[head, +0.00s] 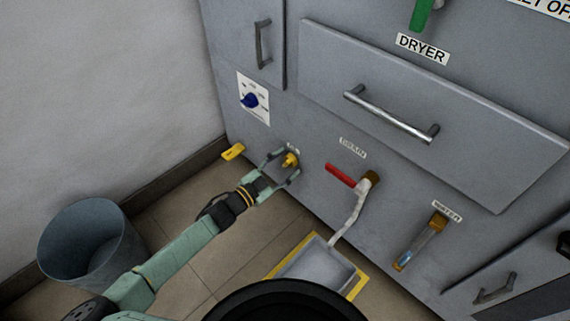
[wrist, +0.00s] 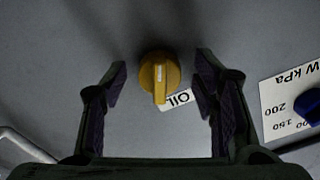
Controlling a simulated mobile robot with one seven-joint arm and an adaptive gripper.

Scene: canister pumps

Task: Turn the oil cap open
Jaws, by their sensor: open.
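The oil cap (wrist: 159,74) is a yellow knob with a raised grip bar, on the grey cabinet front beside a white "OIL" label (wrist: 178,100). In the head view the yellow cap (head: 290,160) sits low on the cabinet, left of the red drain handle. My gripper (wrist: 160,82) is open. Its two fingers stand to the left and right of the cap in the wrist view, with gaps on both sides. In the head view my gripper (head: 284,163) is at the cap, and its fingers partly cover the area around it.
A red drain handle (head: 341,175) with a pipe stands right of the cap, above a grey tray (head: 320,272). A blue dial (head: 249,100) is above left. A yellow lever (head: 233,152) is left. A grey bin (head: 88,245) stands on the floor. A brown sight glass (head: 421,243) is right.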

